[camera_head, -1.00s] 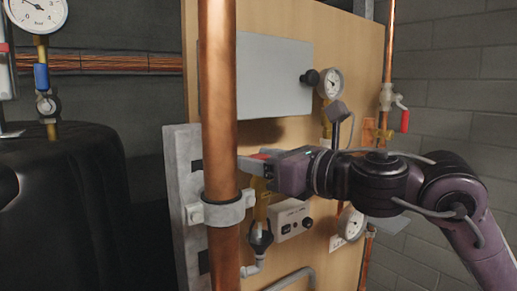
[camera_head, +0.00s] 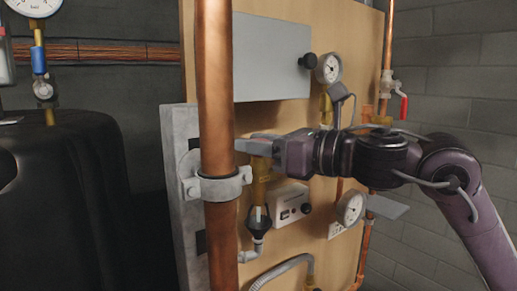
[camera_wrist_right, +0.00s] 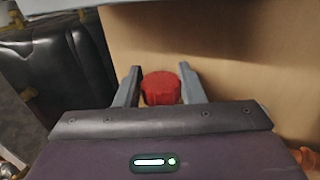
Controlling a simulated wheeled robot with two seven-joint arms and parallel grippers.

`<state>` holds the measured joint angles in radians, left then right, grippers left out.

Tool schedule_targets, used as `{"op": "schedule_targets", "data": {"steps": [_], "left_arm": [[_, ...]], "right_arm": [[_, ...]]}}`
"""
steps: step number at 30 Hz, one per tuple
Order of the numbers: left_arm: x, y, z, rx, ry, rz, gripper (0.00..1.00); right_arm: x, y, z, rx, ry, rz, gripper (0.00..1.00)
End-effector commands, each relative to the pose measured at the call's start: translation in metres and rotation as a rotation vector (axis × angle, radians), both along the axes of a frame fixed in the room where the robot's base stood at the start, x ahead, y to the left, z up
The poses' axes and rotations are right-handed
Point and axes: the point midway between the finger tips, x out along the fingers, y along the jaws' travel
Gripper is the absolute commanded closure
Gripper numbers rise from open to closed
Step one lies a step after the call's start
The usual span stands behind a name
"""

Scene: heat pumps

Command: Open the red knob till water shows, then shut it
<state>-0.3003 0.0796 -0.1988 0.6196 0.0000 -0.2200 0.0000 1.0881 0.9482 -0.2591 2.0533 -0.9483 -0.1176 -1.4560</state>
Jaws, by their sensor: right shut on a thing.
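The red knob (camera_wrist_right: 161,88) shows in the right wrist view, between the two grey fingers of my right gripper (camera_wrist_right: 161,84). In the head view the right gripper (camera_head: 252,147) reaches in from the right, in front of the wooden panel, and its fingers hide the knob. The gripper is shut on the knob. Below it are a brass fitting (camera_head: 260,180) and a black funnel (camera_head: 258,218) on a grey pipe. I cannot make out water there. My left gripper is not in view.
A thick copper pipe (camera_head: 215,90) with a grey clamp stands close to the fingertips on the left. Two gauges (camera_head: 329,68) (camera_head: 351,208), a grey box (camera_head: 271,60) and a small control box (camera_head: 289,203) are on the panel. A red-handled valve (camera_head: 403,106) is at right.

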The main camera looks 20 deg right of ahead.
Motion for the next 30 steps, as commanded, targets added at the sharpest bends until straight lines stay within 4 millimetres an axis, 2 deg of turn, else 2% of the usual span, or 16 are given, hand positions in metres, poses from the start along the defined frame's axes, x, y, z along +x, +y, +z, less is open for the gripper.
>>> {"op": "schedule_targets", "data": {"steps": [6,16,17,21,30], "left_arm": [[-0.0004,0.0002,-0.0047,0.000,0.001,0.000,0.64],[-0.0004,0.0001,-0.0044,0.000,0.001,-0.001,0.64],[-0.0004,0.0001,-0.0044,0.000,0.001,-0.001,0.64],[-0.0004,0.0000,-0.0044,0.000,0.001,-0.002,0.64],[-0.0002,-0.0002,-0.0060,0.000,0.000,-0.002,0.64]], "right_arm": [[0.0003,-0.0006,0.0000,0.002,-0.001,0.108,0.87],[-0.0003,-0.0003,0.0007,0.001,-0.003,0.120,0.87],[-0.0003,-0.0003,0.0007,0.001,-0.003,0.120,0.62],[-0.0003,-0.0003,0.0006,0.001,-0.002,0.120,0.44],[-0.0013,-0.0017,-0.0004,0.001,-0.002,0.119,0.44]]}}
